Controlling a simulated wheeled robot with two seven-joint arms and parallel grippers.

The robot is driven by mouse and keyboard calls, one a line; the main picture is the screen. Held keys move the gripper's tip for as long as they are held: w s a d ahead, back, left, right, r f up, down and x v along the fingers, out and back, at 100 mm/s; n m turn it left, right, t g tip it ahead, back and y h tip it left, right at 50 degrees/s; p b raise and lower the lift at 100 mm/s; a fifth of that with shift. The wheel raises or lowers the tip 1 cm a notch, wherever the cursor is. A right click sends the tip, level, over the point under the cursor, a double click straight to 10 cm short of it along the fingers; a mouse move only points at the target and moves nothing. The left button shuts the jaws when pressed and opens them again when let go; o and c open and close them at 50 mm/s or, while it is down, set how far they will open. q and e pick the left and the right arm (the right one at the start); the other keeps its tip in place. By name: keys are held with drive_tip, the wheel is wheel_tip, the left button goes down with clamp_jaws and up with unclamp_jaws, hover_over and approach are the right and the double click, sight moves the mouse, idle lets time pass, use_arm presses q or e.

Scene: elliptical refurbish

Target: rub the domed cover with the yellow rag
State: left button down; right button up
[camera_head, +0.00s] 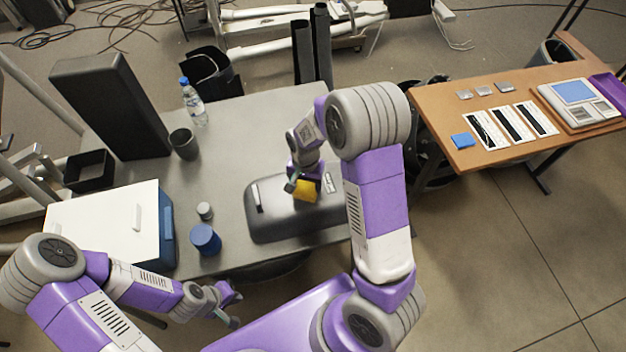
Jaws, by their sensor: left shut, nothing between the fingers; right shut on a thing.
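The dark grey domed cover (275,223) lies on the grey table, right of its middle, partly hidden behind my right arm. The yellow rag (305,191) is on top of the cover, at the fingertips of my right gripper (292,184), which is shut on it. The rag looks to touch the cover's upper surface. My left gripper (230,304) is shut and empty, low in front of the table's near edge, apart from the cover and the rag.
A blue cylinder (205,239) and a small grey can (204,211) stand left of the cover. A white-topped box (100,222), a dark cup (184,144), a bottle (194,104) and a tall black block (112,108) stand farther left. A brown table (440,110) is at right.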

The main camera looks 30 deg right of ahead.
sight(281, 196)
drive_tip(key=shift+w+a+f, duration=0.1)
drive_tip(key=shift+w+a, duration=0.15)
drive_tip(key=shift+a, duration=0.8)
drive_tip(key=shift+w+a, duration=0.2)
drive_tip(key=shift+a, duration=0.85)
drive_tip(key=shift+w+a+p, duration=0.2)
drive_tip(key=shift+a, duration=0.65)
drive_tip(key=shift+w+a+p, duration=0.2)
drive_tip(key=shift+a, duration=0.65)
drive_tip(key=shift+r, duration=0.2)
drive_tip(key=shift+s+d+f, duration=0.1)
drive_tip(key=shift+s+d, duration=0.2)
drive_tip(key=shift+d, duration=0.9)
drive_tip(key=shift+s+d+f, duration=0.1)
drive_tip(key=shift+s+d, duration=0.2)
drive_tip(key=shift+d, duration=0.95)
drive_tip(key=shift+s+d, duration=0.3)
drive_tip(key=shift+d, duration=0.9)
drive_tip(key=shift+s+d, duration=0.2)
drive_tip(key=shift+d, duration=0.65)
drive_tip(key=shift+s+d, duration=0.2)
drive_tip(key=shift+d, duration=0.6)
drive_tip(key=shift+r, duration=0.1)
wheel_tip(281, 196, up, 6)
drive_tip(key=p, duration=0.5)
drive_tip(key=shift+w+a, duration=0.1)
